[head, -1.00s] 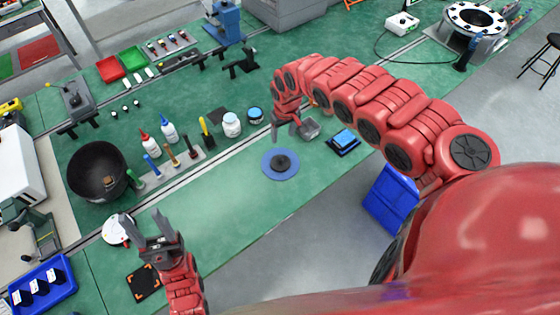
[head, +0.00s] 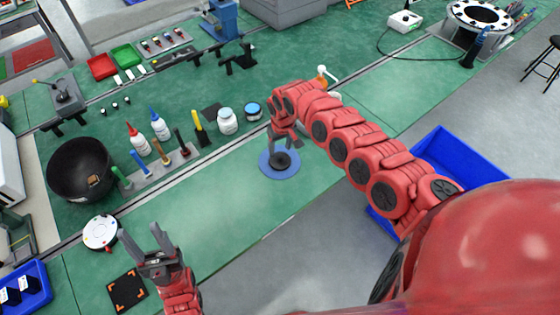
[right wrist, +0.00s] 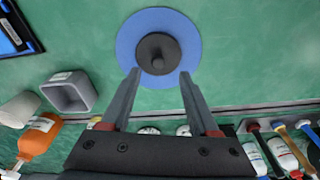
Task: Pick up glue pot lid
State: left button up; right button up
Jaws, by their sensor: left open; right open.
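A small black lid with a round knob (head: 281,161) lies on a flat blue disc (head: 268,173) on the green bench. In the right wrist view the black knobbed lid (right wrist: 157,53) sits at the middle of the blue disc (right wrist: 191,38), just beyond my fingertips. My right gripper (head: 287,143) is open and empty, close to the near side of the disc in its wrist view (right wrist: 160,78). I cannot tell its exact height above the disc. My left gripper (head: 140,236) is open and empty at the lower left, away from the lid.
A white jar (head: 227,122) and a blue-topped tin (head: 252,111) stand left of my right gripper. Glue bottles (head: 138,140), upright tools and a black bowl (head: 80,168) are further left. A grey square cup (right wrist: 70,94) shows in the wrist view. Bench between my grippers is clear.

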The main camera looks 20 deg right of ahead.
aim_at(280, 156)
jog(key=shift+a+f+p, duration=0.1)
jog(key=shift+f+p, duration=0.25)
jog(key=shift+w+d+f+p, duration=0.1)
jog(key=shift+w+f+p, duration=0.1)
jog(key=shift+f, duration=0.9)
jog(key=shift+w+d+f+p, duration=0.1)
jog(key=shift+f+p, duration=0.05)
jog(key=shift+f, duration=0.9)
grip_shut()
